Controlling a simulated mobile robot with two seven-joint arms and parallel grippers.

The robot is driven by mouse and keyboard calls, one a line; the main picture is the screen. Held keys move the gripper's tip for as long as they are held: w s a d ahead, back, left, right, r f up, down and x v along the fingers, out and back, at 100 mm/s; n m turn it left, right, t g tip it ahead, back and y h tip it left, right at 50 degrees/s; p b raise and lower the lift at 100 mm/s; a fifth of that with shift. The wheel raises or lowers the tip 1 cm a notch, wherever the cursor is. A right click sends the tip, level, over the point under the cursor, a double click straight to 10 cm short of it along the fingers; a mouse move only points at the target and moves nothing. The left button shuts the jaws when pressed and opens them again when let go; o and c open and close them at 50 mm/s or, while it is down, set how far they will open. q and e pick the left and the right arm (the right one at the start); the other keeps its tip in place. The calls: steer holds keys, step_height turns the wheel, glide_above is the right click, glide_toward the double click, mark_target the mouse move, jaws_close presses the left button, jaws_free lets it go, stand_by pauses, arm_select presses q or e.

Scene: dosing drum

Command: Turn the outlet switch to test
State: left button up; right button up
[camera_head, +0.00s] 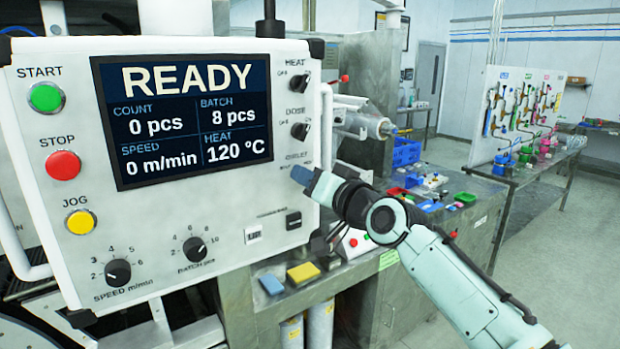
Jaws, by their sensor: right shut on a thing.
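The white control panel (225,215) fills the left of the view. On its right side a column of knobs shows: the heat knob (300,78), the dose knob (300,131), and below them a small, partly legible label that seems to read outlet (296,156). My right gripper (303,175) comes in from the right and is shut at the panel face just under that label, on the outlet switch. The gripper hides the switch, so its position cannot be read. My left gripper is not in view.
The screen (180,118) reads READY. Green start (46,97), red stop (63,165) and yellow jog (80,222) buttons line the panel's left side. A side handle (327,130) stands close to my gripper. A metal bench (470,212) with small parts lies behind my arm.

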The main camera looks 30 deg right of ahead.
steer(key=o, duration=1)
steer(key=shift+o, duration=0.2)
arm_select(q)
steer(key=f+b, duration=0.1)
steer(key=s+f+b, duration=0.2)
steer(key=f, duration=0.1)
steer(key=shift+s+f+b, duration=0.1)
steer(key=shift+b, duration=0.2)
arm_select(e)
steer(key=s+d, duration=0.1)
steer(key=s, duration=1.2)
steer(key=shift+s, duration=0.2)
